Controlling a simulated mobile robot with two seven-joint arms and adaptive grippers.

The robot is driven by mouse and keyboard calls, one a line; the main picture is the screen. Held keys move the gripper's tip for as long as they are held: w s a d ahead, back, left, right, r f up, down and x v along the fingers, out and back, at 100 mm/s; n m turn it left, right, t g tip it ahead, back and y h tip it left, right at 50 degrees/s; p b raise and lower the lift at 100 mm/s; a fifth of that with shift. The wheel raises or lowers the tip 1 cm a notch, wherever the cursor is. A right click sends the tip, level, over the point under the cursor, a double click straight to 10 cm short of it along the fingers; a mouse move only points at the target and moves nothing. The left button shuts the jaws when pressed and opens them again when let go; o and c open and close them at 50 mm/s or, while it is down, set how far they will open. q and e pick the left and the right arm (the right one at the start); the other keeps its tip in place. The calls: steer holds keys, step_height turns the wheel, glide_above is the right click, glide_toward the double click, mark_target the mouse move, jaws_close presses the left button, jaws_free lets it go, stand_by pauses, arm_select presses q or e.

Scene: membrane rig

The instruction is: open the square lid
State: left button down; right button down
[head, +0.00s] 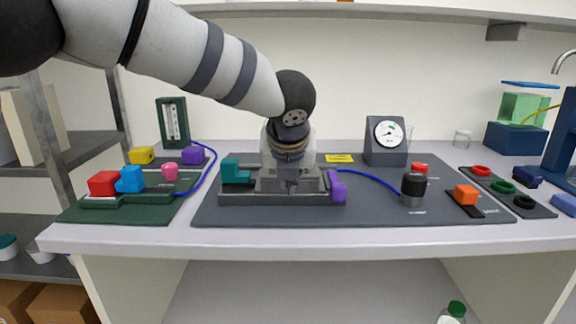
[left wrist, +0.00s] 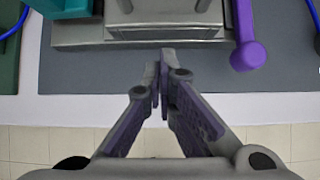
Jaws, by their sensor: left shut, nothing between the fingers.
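A grey square block that looks like the lid (left wrist: 170,32) sits on the grey rig base (head: 235,197), between a teal block (head: 235,171) and a purple handle (head: 337,186). The lid lies flat, and I cannot tell whether it is latched. The purple handle shows there on the right (left wrist: 246,40). My right gripper is not in view.
A dial gauge (head: 386,141) stands behind right on the dark mat (head: 370,205). A black-topped knob (head: 413,190) and an orange block (head: 466,194) are to the right. Red and blue blocks stand on a green board (head: 120,212) at left. A blue tube curves beside the rig.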

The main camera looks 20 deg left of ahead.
arm_select(q)
steer(key=x, duration=0.4)
steer(key=shift+f, duration=0.25)
steer(key=r, duration=0.1)
steer(key=w+r, duration=0.1)
steer(key=r, duration=0.1)
steer(key=shift+w+a+b, duration=0.2)
steer(key=shift+a+b, duration=0.05)
steer(key=shift+b, duration=0.05)
steer(key=shift+w+a+r, duration=0.1)
steer(key=shift+w+r, duration=0.15)
steer(key=shift+r, duration=0.3)
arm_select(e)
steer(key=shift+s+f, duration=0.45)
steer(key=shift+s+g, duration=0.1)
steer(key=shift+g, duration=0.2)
